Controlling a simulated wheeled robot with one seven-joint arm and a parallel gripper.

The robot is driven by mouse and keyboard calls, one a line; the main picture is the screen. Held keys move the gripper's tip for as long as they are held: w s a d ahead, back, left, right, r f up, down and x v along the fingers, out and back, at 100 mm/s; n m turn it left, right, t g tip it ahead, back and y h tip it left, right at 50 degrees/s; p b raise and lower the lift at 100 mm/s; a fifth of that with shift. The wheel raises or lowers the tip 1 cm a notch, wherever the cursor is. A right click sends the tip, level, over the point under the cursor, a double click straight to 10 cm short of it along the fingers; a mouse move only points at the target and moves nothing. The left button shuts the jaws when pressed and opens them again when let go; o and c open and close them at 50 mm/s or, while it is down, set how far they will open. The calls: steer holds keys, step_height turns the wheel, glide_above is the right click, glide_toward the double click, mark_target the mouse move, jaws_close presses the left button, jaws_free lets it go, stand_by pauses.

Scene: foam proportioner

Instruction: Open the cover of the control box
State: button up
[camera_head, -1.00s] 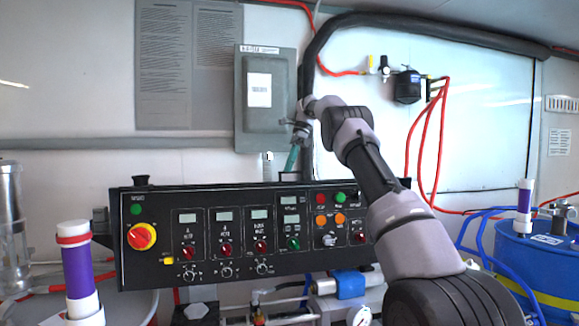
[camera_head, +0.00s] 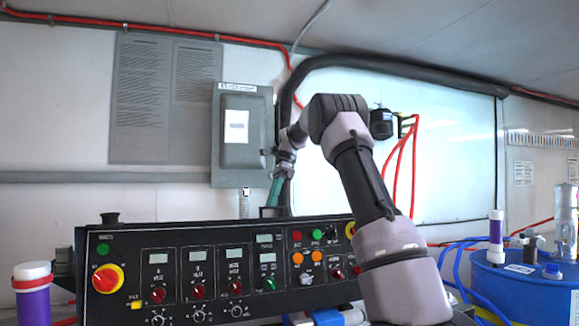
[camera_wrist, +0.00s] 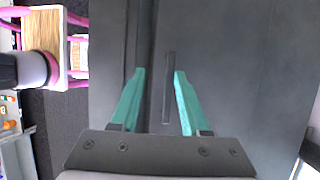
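The control box (camera_head: 241,135) is a grey wall-mounted box with a raised cover and a white label. Its cover looks closed in the head view. My gripper (camera_head: 275,191), with teal fingers, is beside the box's lower right corner. In the wrist view my gripper (camera_wrist: 158,73) has its two fingers spread apart in front of a grey surface. A thin dark upright strip (camera_wrist: 169,88) lies between the fingers, nearer the right one, with gaps on both sides. I cannot tell whether the fingertips touch the grey surface.
A black control panel (camera_head: 130,280) with knobs and buttons stands below the box. A thick black hose (camera_head: 400,68) runs right of the box and along the wall top. A blue drum (camera_head: 520,285) stands at the right. The wall left of the box holds flat grey text sheets (camera_head: 142,100).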

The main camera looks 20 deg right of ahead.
steer(key=shift+s+d+r, duration=0.1)
steer(key=shift+s+r, duration=0.15)
steer(key=v, duration=1)
steer(key=s+a+n+t+h, duration=0.1)
steer(key=s+n, duration=0.3)
steer(key=s, duration=0.6)
steer(key=s+a+n+t+h, duration=0.1)
steer(key=s+a+n+t, duration=0.2)
steer(key=s, duration=0.7)
steer(key=shift+s+a+r+n, duration=0.3)
steer(key=shift+s+a+n, duration=0.1)
steer(key=shift+n, duration=0.4)
steer(key=shift+w, duration=0.1)
